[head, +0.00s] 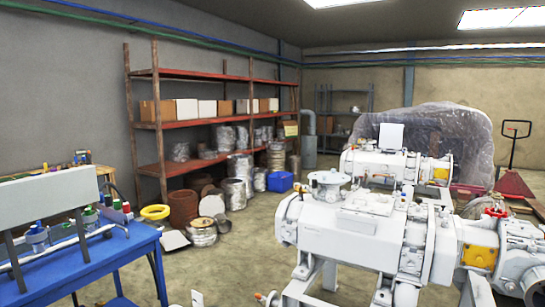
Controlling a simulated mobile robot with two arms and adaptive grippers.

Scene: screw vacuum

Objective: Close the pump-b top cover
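A large white screw vacuum pump (350,230) stands in the right foreground, with a round flange (329,178) on top at its left. A flat plate (368,201) lies on top of this pump. A second white pump (375,163) stands behind it. A pale upright panel (391,136) stands on top of the second pump, like a raised cover. I cannot read a label telling which pump is pump-b. Neither of my grippers shows clearly in the head view.
A blue workbench (95,262) with bottles and fittings stands at the left. Red shelving (205,75) with boxes and wrapped drums lines the left wall. A plastic-wrapped machine (440,135) and a red pallet jack (513,182) stand at the back right.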

